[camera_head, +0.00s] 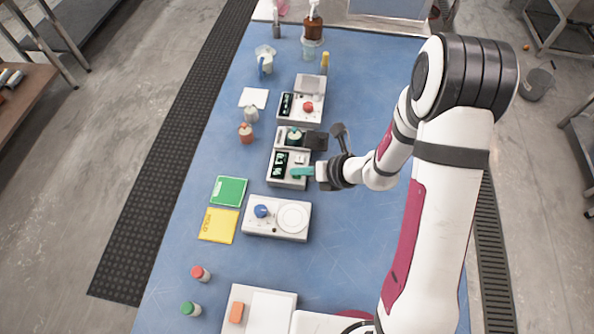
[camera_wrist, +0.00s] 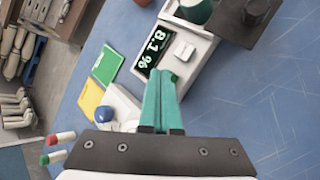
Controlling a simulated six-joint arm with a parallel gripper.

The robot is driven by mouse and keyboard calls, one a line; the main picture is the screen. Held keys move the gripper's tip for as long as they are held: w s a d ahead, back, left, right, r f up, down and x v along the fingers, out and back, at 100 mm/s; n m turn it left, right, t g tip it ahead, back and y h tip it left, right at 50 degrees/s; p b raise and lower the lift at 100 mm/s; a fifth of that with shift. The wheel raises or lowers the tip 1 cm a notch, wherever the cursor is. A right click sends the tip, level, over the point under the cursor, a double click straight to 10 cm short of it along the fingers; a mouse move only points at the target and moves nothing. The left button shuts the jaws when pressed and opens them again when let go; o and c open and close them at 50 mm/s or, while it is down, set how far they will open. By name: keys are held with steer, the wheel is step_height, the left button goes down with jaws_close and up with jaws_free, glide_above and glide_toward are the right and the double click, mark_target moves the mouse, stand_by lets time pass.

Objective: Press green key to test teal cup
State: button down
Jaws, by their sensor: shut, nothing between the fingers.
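A white tester (camera_head: 281,181) with a black display (camera_head: 279,165) stands mid-table. In the wrist view its display (camera_wrist: 152,50) reads 8.1 %, beside a pale key (camera_wrist: 184,50). A dark teal cup (camera_head: 294,137) sits in the tester's far part and is cut off at the top of the wrist view (camera_wrist: 194,9). My gripper (camera_head: 295,171) has teal fingers, closed together and empty. Its tips (camera_wrist: 162,73) are over the tester's near end, at or just above the surface; contact cannot be told.
A dark block (camera_head: 316,140) adjoins the tester's right side. A white device with a blue knob (camera_head: 262,211) stands nearer, and one with a red knob (camera_head: 308,106) farther. Green (camera_head: 229,191) and yellow (camera_head: 218,225) cards lie left. The blue table (camera_head: 190,236) has free room around them.

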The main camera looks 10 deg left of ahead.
mark_target(301, 178)
steer(key=shift+r, duration=0.9)
steer(key=shift+r, duration=2.5)
